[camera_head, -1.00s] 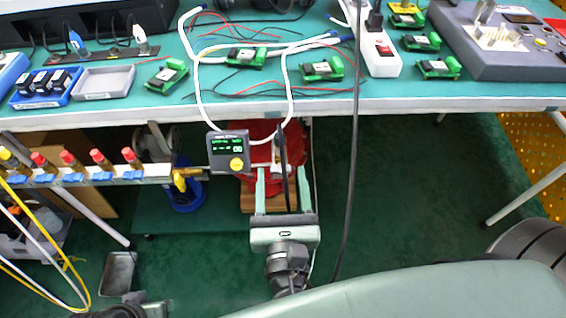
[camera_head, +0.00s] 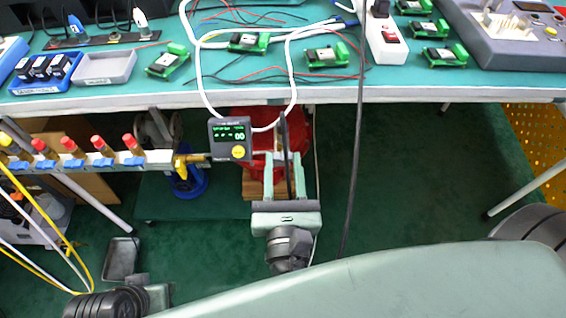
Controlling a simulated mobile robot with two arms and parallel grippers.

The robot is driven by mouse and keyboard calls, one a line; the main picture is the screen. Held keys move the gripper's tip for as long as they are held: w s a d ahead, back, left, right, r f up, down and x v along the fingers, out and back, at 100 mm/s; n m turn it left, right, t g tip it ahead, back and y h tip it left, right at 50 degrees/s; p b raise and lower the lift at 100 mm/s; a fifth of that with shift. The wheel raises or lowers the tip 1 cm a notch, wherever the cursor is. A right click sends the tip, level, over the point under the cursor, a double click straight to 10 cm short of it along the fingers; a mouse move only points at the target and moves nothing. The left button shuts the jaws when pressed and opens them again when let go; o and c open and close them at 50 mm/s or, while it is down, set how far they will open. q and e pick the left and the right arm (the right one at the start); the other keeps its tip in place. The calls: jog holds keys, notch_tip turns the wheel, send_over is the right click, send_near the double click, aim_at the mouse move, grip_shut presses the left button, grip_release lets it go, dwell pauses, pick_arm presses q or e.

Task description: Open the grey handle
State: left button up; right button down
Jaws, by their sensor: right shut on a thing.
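The grey handle (camera_head: 284,138) is a thin, dark grey upright bar below the table's front edge. It stands in front of a red round body (camera_head: 262,120), just right of a black box with a green display and a yellow button (camera_head: 230,138). My right gripper (camera_head: 282,160) reaches up from below with one finger on each side of the handle and is shut on it. The handle's lower part shows between the fingers.
The green table (camera_head: 400,85) carries several circuit boards, trays and a power strip. A pipe with several red-capped valves (camera_head: 97,160) runs in from the left. A black cable (camera_head: 357,170) hangs right of my right gripper. Green floor lies open to the right.

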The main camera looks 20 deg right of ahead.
jog(key=shift+m+p, duration=0.35)
jog(key=shift+m, duration=0.65)
jog(key=m, duration=0.2)
jog(key=shift+m, duration=0.4)
jog(key=m, duration=0.2)
jog(key=shift+m, duration=0.3)
jog(key=m, duration=0.2)
jog(key=shift+f+m, duration=0.1)
jog(key=shift+m, duration=0.3)
jog(key=m+b, duration=0.2)
jog(key=m, duration=0.3)
jog(key=shift+m+b, duration=0.4)
jog(key=shift+m, duration=0.5)
pick_arm(q)
jog(key=w+d+r+t, duration=0.1)
jog(key=w+d+t, duration=0.1)
jog(key=w, duration=0.4)
jog(key=shift+w+t+h, duration=0.3)
jog(key=shift+t+h, duration=0.1)
jog(key=shift+t, duration=0.3)
pick_arm(e)
jog(key=shift+m, duration=0.3)
